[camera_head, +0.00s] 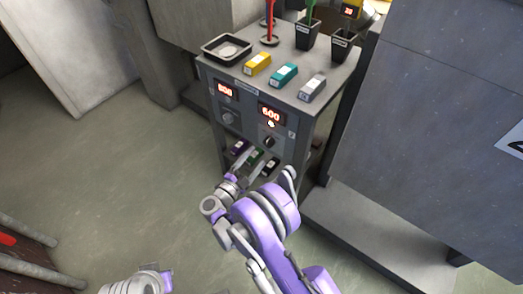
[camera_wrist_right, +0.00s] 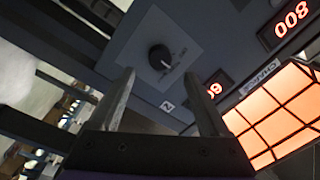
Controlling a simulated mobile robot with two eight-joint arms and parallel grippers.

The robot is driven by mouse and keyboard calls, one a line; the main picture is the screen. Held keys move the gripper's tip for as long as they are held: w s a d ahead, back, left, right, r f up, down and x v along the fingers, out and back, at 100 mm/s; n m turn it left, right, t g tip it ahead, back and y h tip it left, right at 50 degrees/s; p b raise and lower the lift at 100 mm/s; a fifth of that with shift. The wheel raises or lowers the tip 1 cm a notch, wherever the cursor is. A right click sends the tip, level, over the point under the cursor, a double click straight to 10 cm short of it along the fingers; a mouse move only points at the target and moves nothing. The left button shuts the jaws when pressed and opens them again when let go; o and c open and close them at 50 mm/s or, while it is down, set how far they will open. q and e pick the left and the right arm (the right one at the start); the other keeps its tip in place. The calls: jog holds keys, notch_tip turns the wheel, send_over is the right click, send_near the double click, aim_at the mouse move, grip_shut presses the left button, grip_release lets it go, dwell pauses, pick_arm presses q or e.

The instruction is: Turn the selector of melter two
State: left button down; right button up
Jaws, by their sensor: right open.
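The selector of melter two is a dark round knob (camera_head: 269,141) under the lit display reading 600 (camera_head: 271,114) on the grey cabinet front. In the right wrist view this black knob (camera_wrist_right: 159,57) has a pale pointer mark, and a label "2" (camera_wrist_right: 167,106) is nearby. My right gripper (camera_head: 254,163) is in front of the panel, below the knob. In the right wrist view its two fingers (camera_wrist_right: 159,75) are apart, with the knob beyond their tips, apparently not touched. The right finger partly hides the 600 display. My left gripper is not clearly visible.
Another knob (camera_head: 228,118) sits under the left display (camera_head: 228,91). Yellow (camera_head: 257,64), teal (camera_head: 284,75) and grey (camera_head: 312,88) blocks and a black tray (camera_head: 227,49) are on top. Small coloured blocks lie low near my gripper. Floor to the left is clear.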

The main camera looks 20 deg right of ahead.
pick_arm(q)
jog(key=shift+r, duration=0.3)
pick_arm(e)
jog(key=shift+v, duration=2.4)
jog(key=w+a+r+n+t+y, duration=0.1)
jog(key=w+r+n+t+y, duration=0.15)
jog(key=r+n+y, duration=0.65)
jog(key=w+a+r+n+t+y, duration=0.15)
jog(key=r+n+t+y, duration=0.3)
jog(key=r, duration=0.75)
jog(key=s+d+f+n+g, duration=0.3)
jog(key=s+d+f+g, duration=0.15)
jog(key=s, duration=0.65)
jog(key=s+d+f+n+g, duration=0.2)
jog(key=s+d+f+g, duration=0.3)
jog(key=s, duration=0.7)
jog(key=s+d+f+n+g, duration=0.3)
jog(key=s+g, duration=0.3)
jog(key=s, duration=0.5)
pick_arm(q)
notch_tip(320, 180, up, 26)
jog(key=w+t+p, duration=0.1)
jog(key=p, duration=2.2)
pick_arm(e)
notch_tip(320, 180, up, 27)
jog(key=w+t, duration=0.1)
jog(key=w, duration=0.1)
jog(key=shift+a+f+t, duration=0.2)
jog(key=shift+a+t, duration=0.15)
